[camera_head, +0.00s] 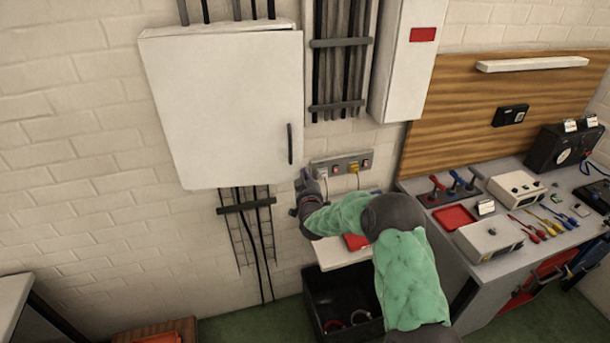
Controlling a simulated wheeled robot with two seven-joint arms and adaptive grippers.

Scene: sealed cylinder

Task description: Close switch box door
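The switch box (215,28) is a white wall cabinet at the upper left. Its white door (220,110) covers the front, with a dark vertical handle (290,143) near the right edge. My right gripper (302,186) is just below the door's lower right corner, below the handle. It is small and partly hidden by my green-sleeved arm, so I cannot tell its opening or whether it touches the door. My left gripper is not in view.
A socket strip (342,166) is on the wall right of my gripper. A dark bin (330,300) stands below my arm. A workbench (465,272) with instruments and tools is at right. Cables (247,225) run below the box. The wall at left is clear.

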